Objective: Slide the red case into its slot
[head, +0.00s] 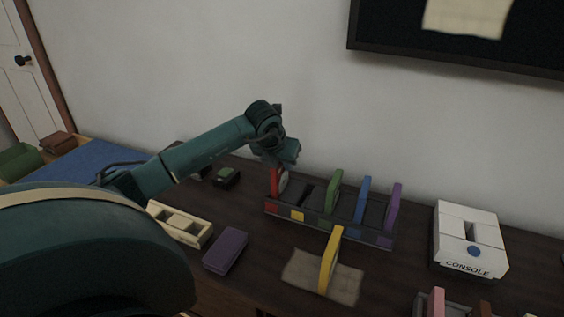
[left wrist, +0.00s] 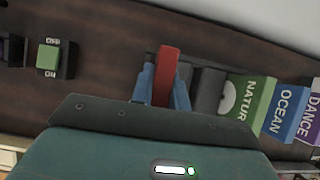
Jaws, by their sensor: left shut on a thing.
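The red case (head: 274,181) stands upright at the left end of the dark rack (head: 284,211), above the red label (head: 271,206). My left gripper (head: 284,166) is shut on the red case. In the left wrist view the red case (left wrist: 167,72) is between the two blue fingers of my left gripper (left wrist: 163,85). How deep its lower edge sits in the slot is hidden. The second place, with a yellow label (head: 297,215), shows no case. My right gripper is not in view.
Green (head: 334,190), blue (head: 361,199) and purple (head: 392,205) cases stand in the rack. A yellow case (head: 330,260) stands on a cloth (head: 346,285) in front. A purple box (head: 226,250), a cream tray (head: 179,222) and a white console (head: 468,240) are nearby.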

